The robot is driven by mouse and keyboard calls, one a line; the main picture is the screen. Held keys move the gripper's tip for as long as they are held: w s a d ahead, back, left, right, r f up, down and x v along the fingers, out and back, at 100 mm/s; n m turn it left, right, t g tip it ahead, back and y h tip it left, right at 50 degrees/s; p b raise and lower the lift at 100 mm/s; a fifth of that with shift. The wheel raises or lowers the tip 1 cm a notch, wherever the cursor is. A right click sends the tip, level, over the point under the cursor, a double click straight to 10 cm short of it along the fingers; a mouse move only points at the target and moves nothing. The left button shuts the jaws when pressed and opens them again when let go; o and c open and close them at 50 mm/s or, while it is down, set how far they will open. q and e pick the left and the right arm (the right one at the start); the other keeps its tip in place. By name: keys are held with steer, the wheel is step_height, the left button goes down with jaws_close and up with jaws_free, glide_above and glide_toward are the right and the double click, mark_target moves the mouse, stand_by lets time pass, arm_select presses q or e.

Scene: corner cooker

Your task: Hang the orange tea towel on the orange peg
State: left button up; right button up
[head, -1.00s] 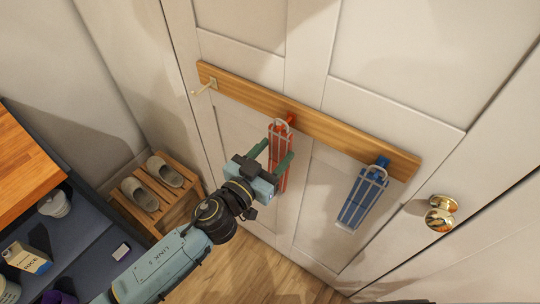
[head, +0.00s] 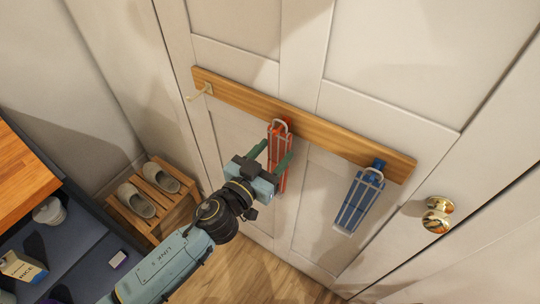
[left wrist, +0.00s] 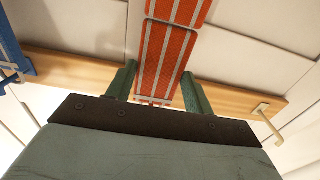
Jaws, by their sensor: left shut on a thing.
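The orange tea towel (head: 279,160), with pale stripes, hangs upright in front of the door, below the wooden rail. Its pale wire-like loop (head: 281,122) is at the orange peg (head: 289,121); I cannot tell whether the loop is over the peg or just in front of it. My left gripper (head: 275,152) has a green finger on each side of the towel and is shut on it. In the left wrist view the towel (left wrist: 170,55) lies between the fingers of the left gripper (left wrist: 158,70). My right gripper is in neither view.
The wooden rail (head: 235,98) also carries a blue towel (head: 358,202) at the blue peg to the right and a bare pale peg (head: 198,93) at the left. A brass doorknob (head: 437,216) is at right. A slipper rack (head: 153,207) stands at lower left.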

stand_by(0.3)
arm_select(q)
steer(key=shift+f+b, duration=0.7)
steer(key=shift+f, duration=0.05)
steer(key=o, duration=1.1)
steer(key=v, duration=1.3)
steer(key=shift+s+a+b, duration=0.15)
steer(key=shift+b, duration=0.25)
